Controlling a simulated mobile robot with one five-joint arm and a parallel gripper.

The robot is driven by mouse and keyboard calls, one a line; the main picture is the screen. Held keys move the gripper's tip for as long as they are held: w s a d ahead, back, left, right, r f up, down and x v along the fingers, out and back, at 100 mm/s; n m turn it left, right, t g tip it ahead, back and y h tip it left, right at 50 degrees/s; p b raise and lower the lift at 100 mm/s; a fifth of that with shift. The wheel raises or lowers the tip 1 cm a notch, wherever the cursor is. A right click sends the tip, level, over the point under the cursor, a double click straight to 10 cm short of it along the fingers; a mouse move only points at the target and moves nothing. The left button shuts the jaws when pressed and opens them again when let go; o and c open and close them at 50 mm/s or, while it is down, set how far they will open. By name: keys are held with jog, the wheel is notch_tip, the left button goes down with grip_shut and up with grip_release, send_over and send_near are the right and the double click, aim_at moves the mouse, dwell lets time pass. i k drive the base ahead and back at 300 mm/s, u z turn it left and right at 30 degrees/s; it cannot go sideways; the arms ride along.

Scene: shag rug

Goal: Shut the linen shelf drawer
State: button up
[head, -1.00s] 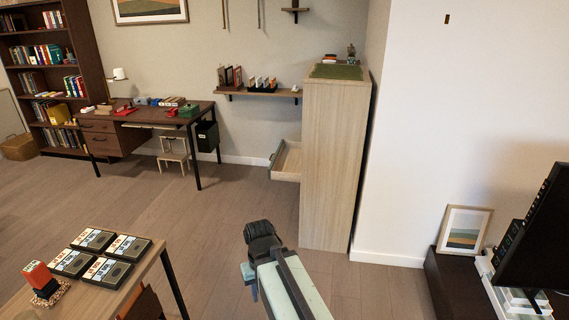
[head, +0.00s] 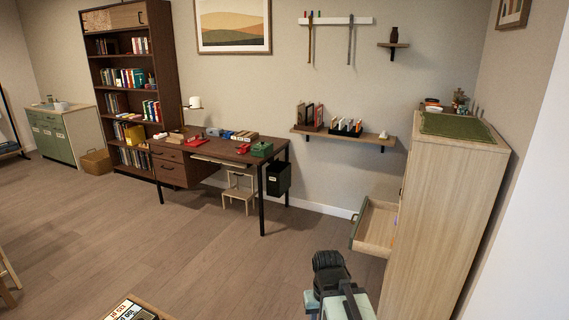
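A tall light-wood cabinet (head: 440,210) stands at the right, seen from its side, with a green mat (head: 456,127) on top. An open drawer (head: 377,226) sticks out from its left face, with a green front and pale wooden inside. A small purplish thing may lie at its inner end; it is too small to tell. My arm reaches in from the bottom, and my gripper (head: 329,265) is in front of and below the drawer, a little to its left, apart from it in the picture. Its fingers point away, so their opening is hidden.
A dark wooden desk (head: 222,153) with a small stool (head: 239,188) under it stands against the back wall. A wall shelf (head: 345,136) hangs left of the cabinet. A table corner with a box (head: 131,310) shows at the bottom. The floor (head: 200,250) between is clear.

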aim_at(372, 233)
jog(key=u, duration=0.1)
jog(key=i, duration=3.45)
jog(key=u, duration=0.55)
